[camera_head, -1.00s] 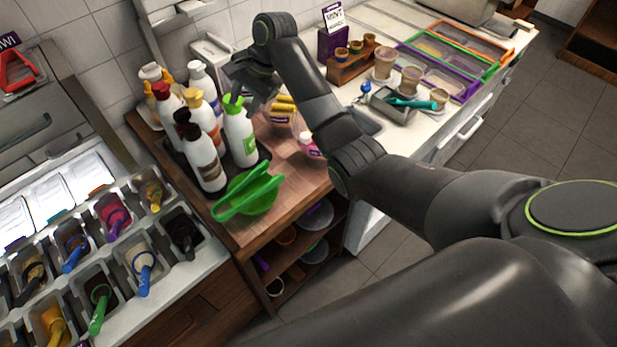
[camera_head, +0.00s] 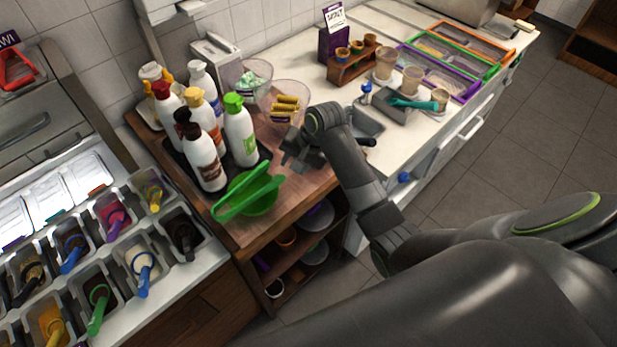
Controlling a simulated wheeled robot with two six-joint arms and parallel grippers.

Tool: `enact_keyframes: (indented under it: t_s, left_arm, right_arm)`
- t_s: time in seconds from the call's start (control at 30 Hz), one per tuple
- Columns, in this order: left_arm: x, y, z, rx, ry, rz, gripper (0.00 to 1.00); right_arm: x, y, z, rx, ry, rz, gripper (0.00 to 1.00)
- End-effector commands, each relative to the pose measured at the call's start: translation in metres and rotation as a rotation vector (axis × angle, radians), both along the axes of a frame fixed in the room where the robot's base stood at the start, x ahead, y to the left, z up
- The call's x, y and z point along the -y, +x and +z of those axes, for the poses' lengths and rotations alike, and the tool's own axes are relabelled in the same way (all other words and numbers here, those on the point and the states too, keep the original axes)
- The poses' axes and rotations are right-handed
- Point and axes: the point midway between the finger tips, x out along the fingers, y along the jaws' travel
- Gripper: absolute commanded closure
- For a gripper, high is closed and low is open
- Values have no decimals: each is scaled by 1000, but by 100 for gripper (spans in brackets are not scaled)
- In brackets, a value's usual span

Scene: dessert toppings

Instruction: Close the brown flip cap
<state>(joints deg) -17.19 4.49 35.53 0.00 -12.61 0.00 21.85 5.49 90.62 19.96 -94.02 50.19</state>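A white bottle (camera_head: 207,163) with a brown label stands at the front of the bottle group. Its dark brown flip cap (camera_head: 190,131) is on top, and a dark brown piece (camera_head: 181,115) shows just behind it, which looks like the raised lid. My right gripper (camera_head: 292,161) is right of the bottles, low over the wooden counter, apart from the brown cap. Nothing is visible in it, but its finger opening is too dark and small to tell. My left gripper is not in view.
Close around stand bottles with a green cap (camera_head: 233,101), yellow cap (camera_head: 191,94) and red cap (camera_head: 161,89). A green bowl (camera_head: 262,204) with green tongs (camera_head: 240,199) lies in front. Clear bowls (camera_head: 284,93) stand behind. Topping bins (camera_head: 117,215) fill the left.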

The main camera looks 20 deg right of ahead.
Motion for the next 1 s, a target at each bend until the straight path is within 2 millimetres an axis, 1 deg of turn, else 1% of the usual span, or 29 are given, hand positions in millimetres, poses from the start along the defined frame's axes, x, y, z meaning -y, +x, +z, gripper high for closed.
enact_keyframes:
  t_s: [0.03,0.1,0.3,0.47,0.7,0.77,0.9,1.0]
  left_arm:
    - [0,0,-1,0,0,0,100]
    - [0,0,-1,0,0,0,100]
    - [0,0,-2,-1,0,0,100]
    - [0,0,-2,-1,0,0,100]
    - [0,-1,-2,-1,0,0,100]
    - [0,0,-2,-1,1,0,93]
    - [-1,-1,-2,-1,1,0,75]
    - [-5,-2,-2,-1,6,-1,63]
  right_arm:
    - [4,-8,-7,3,-12,10,63]
    - [9,-16,-15,11,-27,25,63]
    - [18,-32,-27,26,-60,55,63]
    - [21,-36,-30,30,-70,64,63]
    - [21,-36,-31,31,-70,66,63]
    - [21,-36,-31,31,-70,65,63]
    - [21,-36,-31,31,-70,65,63]
    - [22,-39,-32,31,-74,69,63]
